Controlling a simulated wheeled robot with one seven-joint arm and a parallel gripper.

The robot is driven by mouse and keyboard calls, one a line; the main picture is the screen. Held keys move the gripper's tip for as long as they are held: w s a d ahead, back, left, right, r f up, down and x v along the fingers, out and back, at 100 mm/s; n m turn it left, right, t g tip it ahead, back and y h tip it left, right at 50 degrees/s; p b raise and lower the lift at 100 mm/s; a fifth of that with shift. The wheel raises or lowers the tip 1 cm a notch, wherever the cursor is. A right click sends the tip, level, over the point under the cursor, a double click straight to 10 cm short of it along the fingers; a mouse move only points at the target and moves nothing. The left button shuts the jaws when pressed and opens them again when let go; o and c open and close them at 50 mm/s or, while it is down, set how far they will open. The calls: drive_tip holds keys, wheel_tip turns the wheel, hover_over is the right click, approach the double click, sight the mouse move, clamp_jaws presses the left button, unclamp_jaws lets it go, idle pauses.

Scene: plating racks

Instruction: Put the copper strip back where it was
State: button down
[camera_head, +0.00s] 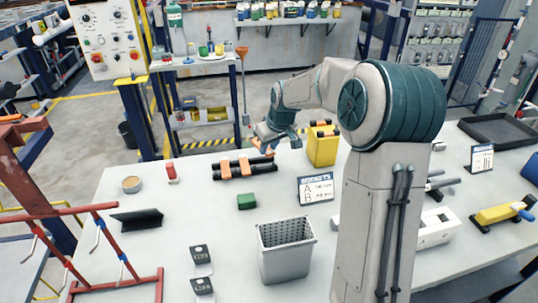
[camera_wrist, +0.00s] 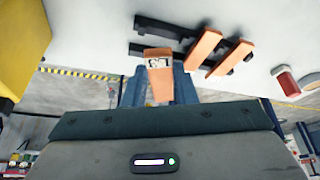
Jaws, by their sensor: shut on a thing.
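My gripper (camera_head: 272,146) is shut on a copper strip (camera_wrist: 158,72) with a small printed label near its end. The strip also shows as a small orange piece (camera_head: 267,151) under the gripper in the head view. Two black bars (camera_head: 264,171) lie on the table just left of and below the gripper. Two other copper strips, one on the left (camera_head: 225,169) and one on the right (camera_head: 245,167), lie across them. In the wrist view these two strips (camera_wrist: 203,48) (camera_wrist: 234,58) show beside the held one, over the bars (camera_wrist: 168,27). Where the held strip touches anything is unclear.
A yellow container (camera_head: 322,148) stands close right of the gripper. A green block (camera_head: 246,201), a sockets sign (camera_head: 316,188) and a grey perforated bin (camera_head: 286,250) stand nearer. A red object (camera_head: 172,173) and a round tin (camera_head: 132,184) are left, beside a red rack (camera_head: 70,211).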

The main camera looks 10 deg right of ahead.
sight(271, 155)
wheel_tip(271, 155, down, 4)
drive_tip(key=shift+r, duration=0.1)
drive_tip(key=shift+f, duration=0.6)
drive_tip(key=shift+f+b, duration=0.1)
drive_tip(key=shift+b, duration=0.25)
drive_tip(key=c, duration=1.2)
unclamp_jaws()
drive_tip(key=shift+o, duration=0.2)
